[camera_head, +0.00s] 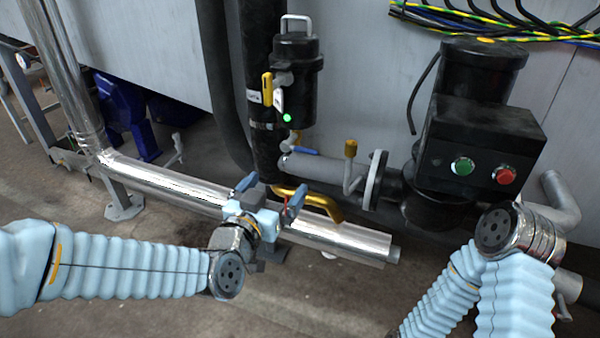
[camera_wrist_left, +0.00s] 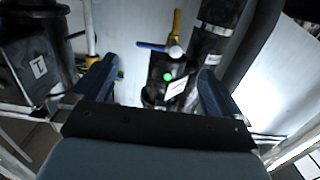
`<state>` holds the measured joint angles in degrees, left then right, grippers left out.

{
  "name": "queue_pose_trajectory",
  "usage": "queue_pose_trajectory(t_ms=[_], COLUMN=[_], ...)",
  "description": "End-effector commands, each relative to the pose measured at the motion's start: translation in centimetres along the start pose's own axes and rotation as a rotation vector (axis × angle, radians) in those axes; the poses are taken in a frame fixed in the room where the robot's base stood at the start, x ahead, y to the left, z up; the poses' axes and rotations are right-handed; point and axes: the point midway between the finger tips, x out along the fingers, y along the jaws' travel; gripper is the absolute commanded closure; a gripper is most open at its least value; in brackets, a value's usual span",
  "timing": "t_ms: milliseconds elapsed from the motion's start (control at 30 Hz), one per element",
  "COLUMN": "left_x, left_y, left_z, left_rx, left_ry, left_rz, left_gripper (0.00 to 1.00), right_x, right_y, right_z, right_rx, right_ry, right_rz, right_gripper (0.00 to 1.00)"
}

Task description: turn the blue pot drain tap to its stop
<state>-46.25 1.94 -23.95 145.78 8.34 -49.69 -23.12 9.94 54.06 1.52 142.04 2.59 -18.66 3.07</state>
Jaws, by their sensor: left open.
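The blue pot drain tap (camera_head: 305,151) is a small blue lever below the black pot (camera_head: 297,75), by a short brass-coloured piece. In the left wrist view the blue lever (camera_wrist_left: 152,46) shows beyond and between the fingers, beside a silver pipe end. My left gripper (camera_head: 271,192) is open, below and left of the tap, with its blue fingers spread and apart from it. Its open fingers also show in the left wrist view (camera_wrist_left: 157,75), with nothing between their tips. My right arm is at the right, but its gripper is not in view.
A silver horizontal pipe (camera_head: 345,240) runs below. A yellow lever (camera_head: 267,88) is on the pot's left. A black motor box (camera_head: 485,135) with green and red buttons stands right.

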Motion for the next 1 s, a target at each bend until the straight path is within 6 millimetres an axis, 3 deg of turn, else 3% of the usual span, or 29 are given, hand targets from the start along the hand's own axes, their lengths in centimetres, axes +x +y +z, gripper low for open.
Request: queue_pose_trajectory(t_ms=[167, 700, 1000], left_x=[0.7, 11.7, 13.4], left_y=[0.1, 0.0, 0.1], left_z=[-1.4, -1.8, -1.8], left_rx=[-0.001, 0.001, -0.001], left_ry=[0.043, 0.039, 0.039], left_rz=[-0.001, -0.002, -0.001], left_gripper=[0.00, 0.00, 0.00], right_x=[-0.2, -0.6, -0.6], right_y=[0.1, -0.3, -0.4], right_z=[0.1, 0.1, 0.2], right_rx=[-0.115, -0.108, -0.108], right_ry=[0.026, 0.023, 0.021], right_rz=[-0.005, -0.007, -0.008], right_gripper=[1.00, 1.00, 1.00])
